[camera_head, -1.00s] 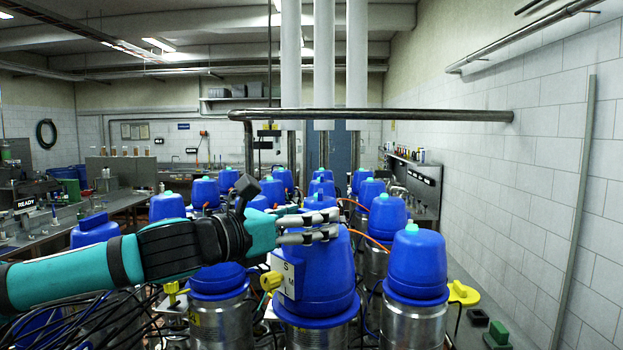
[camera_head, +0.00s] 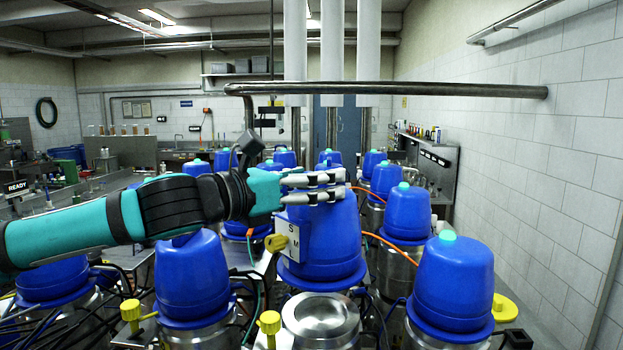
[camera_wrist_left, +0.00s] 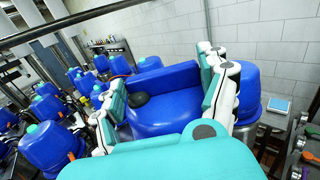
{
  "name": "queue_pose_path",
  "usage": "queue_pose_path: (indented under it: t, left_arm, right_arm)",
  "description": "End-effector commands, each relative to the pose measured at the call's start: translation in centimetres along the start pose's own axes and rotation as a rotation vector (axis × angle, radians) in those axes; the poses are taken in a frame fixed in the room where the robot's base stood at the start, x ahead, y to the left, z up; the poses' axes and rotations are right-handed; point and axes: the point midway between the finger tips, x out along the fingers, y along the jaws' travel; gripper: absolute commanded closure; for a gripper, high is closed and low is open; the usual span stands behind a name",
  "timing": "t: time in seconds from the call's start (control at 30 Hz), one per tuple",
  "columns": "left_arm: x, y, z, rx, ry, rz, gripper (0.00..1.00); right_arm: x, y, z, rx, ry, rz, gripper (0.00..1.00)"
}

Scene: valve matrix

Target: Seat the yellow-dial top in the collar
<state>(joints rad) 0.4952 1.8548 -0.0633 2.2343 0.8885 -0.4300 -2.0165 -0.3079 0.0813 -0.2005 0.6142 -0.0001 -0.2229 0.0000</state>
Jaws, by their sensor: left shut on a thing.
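The yellow-dial top (camera_head: 325,240) is a blue domed cap with a white plate marked S and M and a yellow dial (camera_head: 276,242) on its left side. My left gripper (camera_head: 335,187) is shut on its upper part; the top looks upright. In the left wrist view, the top (camera_wrist_left: 170,112) sits between the two fingers of the gripper (camera_wrist_left: 165,90). A bare steel collar (camera_head: 320,316) with a shiny, dished upper face shows just below and in front of the top in the head view. The exact gap between them is hard to tell. My right gripper is not in view.
Blue-capped valves stand close on both sides, one at the left (camera_head: 192,275) and one at the right (camera_head: 455,280). Yellow knobs (camera_head: 269,323), cables and an orange hose (camera_head: 390,245) lie among them. A horizontal pipe (camera_head: 400,89) crosses above. A tiled wall bounds the right.

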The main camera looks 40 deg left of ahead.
Motion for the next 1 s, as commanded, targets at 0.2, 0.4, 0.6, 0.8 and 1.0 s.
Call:
queue_pose_path:
  t: [0.2, 0.4, 0.6, 0.8, 1.0]
  left_arm:
    - [-0.2, 0.0, -0.3, 0.0, -0.005, 0.004, 0.81]
    - [-0.2, 0.0, -2.3, 0.0, -0.004, 0.003, 0.81]
    - [-0.2, 0.0, -4.1, 0.001, -0.004, 0.003, 0.81]
    - [-0.2, 0.0, -5.2, 0.001, -0.005, 0.002, 0.81]
    - [-0.2, 0.0, -5.6, 0.0, -0.005, 0.002, 0.81]
  right_arm:
    - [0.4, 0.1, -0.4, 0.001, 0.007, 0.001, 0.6]
    - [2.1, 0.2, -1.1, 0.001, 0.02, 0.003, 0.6]
    - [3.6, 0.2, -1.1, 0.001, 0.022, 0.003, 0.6]
    - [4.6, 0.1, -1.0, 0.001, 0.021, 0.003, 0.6]
    - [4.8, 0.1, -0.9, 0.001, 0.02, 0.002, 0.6]
